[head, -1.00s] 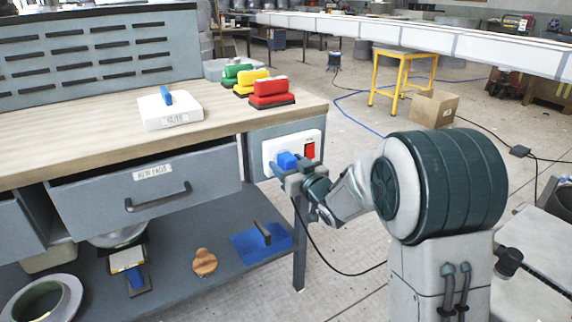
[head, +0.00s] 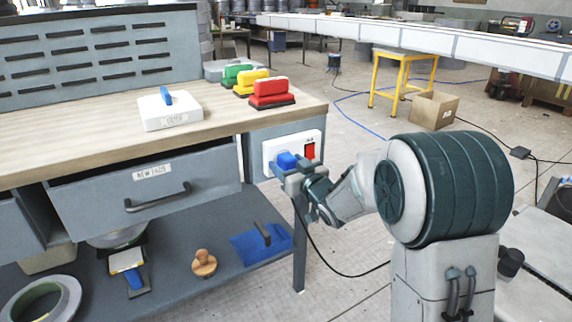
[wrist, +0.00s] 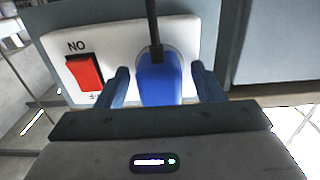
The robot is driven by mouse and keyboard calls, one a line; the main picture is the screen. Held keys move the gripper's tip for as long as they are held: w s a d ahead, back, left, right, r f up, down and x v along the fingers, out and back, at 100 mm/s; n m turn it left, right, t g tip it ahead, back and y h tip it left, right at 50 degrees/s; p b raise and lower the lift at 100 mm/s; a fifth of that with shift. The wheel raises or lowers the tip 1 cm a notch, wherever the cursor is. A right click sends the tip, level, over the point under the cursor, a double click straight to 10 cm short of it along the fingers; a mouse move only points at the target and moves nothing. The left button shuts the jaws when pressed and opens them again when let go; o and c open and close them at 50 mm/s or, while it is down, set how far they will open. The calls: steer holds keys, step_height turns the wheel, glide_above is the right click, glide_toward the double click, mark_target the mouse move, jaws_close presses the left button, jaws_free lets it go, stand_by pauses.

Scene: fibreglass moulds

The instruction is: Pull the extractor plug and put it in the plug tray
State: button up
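The blue extractor plug (head: 287,160) sits in the white socket panel (head: 272,151) on the bench end. In the wrist view the plug (wrist: 159,82) is in the socket, with its black cable running to the top edge. My gripper (wrist: 163,86) is open, one finger on each side of the plug, with a narrow gap at both sides. In the head view my gripper (head: 290,167) is at the socket and partly covers it. No tray is clearly marked as the plug tray; a blue flat item (head: 250,252) with a dark handle lies on the lower shelf.
A red switch (wrist: 84,72) is beside the plug. The black cable (head: 325,262) hangs to the floor.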

mark_target(292, 167)
jaws_close()
steer(key=shift+b+v, duration=0.7)
steer(key=shift+v, duration=2.25)
